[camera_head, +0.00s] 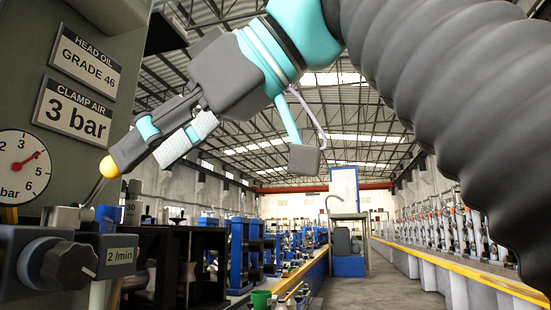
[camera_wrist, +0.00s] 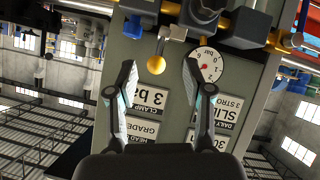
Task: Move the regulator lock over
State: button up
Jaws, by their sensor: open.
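A lever with a yellow ball knob (camera_head: 109,167) rises from a metal block (camera_head: 65,218) beside the pressure gauge; it appears to be the regulator lock, though no label on it shows. In the head view it leans up and to the right. My gripper (camera_head: 143,157) is open, with its fingertips at the height of the knob. In the wrist view the ball knob (camera_wrist: 156,65) shows between the two spread fingertips of my gripper (camera_wrist: 160,78), with space on both sides. Whether a finger touches it cannot be told. Nothing is held.
A round bar gauge (camera_head: 20,165) and a "CLAMP AIR 3 bar" plate (camera_head: 73,110) are on the grey panel. A dark dial knob (camera_head: 68,265) marked "2 /min" juts out below. Pipes and yellow fittings (camera_wrist: 278,38) crowd the wrist view's top right.

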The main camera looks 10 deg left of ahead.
jog(key=s+d, duration=0.1)
jog(key=d, duration=0.7)
jog(key=shift+s, duration=0.35)
